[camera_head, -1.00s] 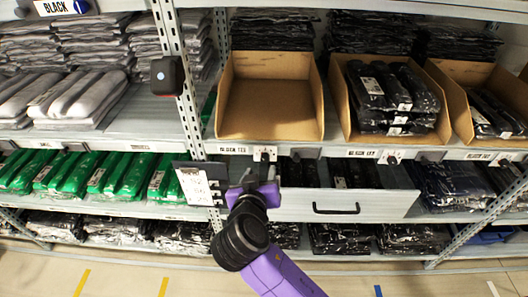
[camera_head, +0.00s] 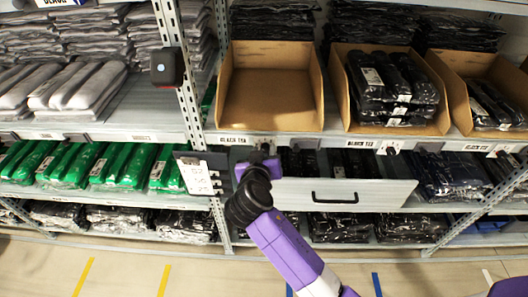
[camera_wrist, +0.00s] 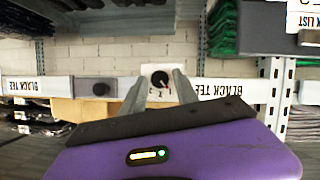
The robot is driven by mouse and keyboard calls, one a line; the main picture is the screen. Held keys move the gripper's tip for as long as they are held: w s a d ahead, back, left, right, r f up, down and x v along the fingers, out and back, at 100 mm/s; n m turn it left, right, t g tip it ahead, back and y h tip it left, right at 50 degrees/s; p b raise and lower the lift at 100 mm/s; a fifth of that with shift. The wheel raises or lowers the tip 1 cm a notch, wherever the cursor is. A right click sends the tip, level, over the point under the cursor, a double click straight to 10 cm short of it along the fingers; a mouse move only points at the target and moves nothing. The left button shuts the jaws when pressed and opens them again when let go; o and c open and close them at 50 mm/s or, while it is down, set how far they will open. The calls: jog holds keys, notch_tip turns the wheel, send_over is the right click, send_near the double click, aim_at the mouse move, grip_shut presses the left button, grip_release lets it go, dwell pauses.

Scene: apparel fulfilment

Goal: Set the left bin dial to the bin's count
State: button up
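The left bin (camera_head: 270,93) is an open cardboard box on the middle shelf, and it looks empty. Its dial lies below it on the shelf's front rail, beside a BLACK TEE label (camera_head: 236,140). In the wrist view the dial (camera_wrist: 160,78) is a black round knob with a red mark, on a white plate with small markings that I cannot read clearly. My gripper (camera_head: 262,156) is raised just below the rail in the head view. In the wrist view its fingers (camera_wrist: 160,92) are open, one to each side of the dial. Contact with the knob cannot be told.
A middle bin (camera_head: 392,120) holds black packaged tees, and a right bin (camera_head: 490,105) holds some too. An open grey drawer (camera_head: 345,195) juts out below, right of my arm. A clipboard-like list (camera_head: 200,175) hangs at left by the upright post (camera_head: 190,90).

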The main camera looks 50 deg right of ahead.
grip_shut()
jog(key=shift+w+a+f+n+g+h+b, duration=0.1)
jog(key=shift+n+g+h, duration=0.3)
jog(key=shift+n, duration=0.5)
jog(key=shift+w+a+f+n+g+h+b, duration=0.15)
jog(key=shift+n+g+h, duration=0.3)
jog(key=shift+n, duration=0.45)
jog(key=shift+d+r+n+g+h+b, duration=0.1)
jog(key=shift+n+g+h, duration=0.15)
jog(key=shift+n+h, duration=0.5)
jog(key=shift+n, duration=0.35)
jog(key=shift+o, duration=1.8)
grip_release()
